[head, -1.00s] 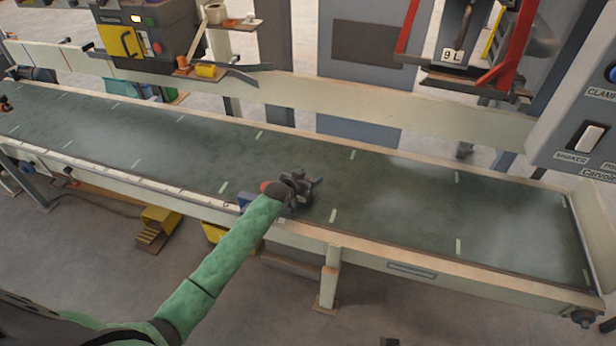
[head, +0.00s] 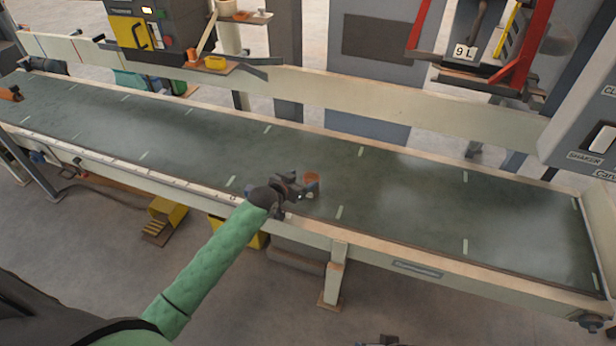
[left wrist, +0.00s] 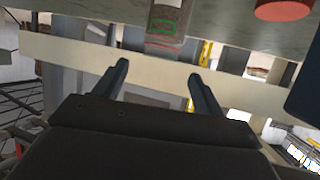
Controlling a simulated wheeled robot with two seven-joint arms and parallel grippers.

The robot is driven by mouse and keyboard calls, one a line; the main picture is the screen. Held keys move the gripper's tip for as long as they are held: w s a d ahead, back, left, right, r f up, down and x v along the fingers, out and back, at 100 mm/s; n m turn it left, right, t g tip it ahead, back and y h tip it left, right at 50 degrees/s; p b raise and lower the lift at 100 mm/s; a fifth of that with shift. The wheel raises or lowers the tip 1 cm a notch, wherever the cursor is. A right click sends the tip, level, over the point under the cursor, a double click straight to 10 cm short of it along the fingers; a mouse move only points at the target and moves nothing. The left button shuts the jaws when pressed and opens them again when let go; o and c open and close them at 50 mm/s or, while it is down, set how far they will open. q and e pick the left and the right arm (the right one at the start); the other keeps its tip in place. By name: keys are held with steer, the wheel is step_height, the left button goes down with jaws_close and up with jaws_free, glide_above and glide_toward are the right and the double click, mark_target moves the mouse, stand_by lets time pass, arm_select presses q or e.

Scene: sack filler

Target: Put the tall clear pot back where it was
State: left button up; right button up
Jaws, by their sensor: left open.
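My left gripper (head: 298,188) is over the near part of the belt, in the middle of the head view. Its fingers are apart with nothing between them in the left wrist view (left wrist: 158,72). Beside the fingertips in the head view is a small pot-like thing with a reddish-brown top (head: 312,178); its lower part is partly hidden by the gripper. A reddish round thing (left wrist: 283,9) shows at the top right of the left wrist view, outside the fingers. I cannot tell whether either is the tall clear pot. My right gripper is not in view.
The long dark green belt (head: 400,195) has pale marks and is mostly clear. A red-framed unit marked 9 L (head: 465,52) hangs over the far side. An orange-brown thing (head: 10,93) lies at the far left.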

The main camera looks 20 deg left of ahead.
arm_select(q)
steer(key=s+d+f+g, duration=0.1)
steer(key=s+d+g, duration=0.2)
steer(key=s, duration=1.1)
steer(key=s+d+f+g, duration=0.2)
steer(key=s+d, duration=0.6)
steer(key=s, duration=0.6)
steer(key=s+d+f+g, duration=0.2)
steer(key=s+d+g, duration=0.2)
steer(key=s, duration=0.9)
steer(key=d, duration=0.2)
steer(key=shift+s+d+f+n, duration=0.2)
steer(key=shift+s+d+n, duration=0.1)
steer(key=shift+s, duration=0.1)
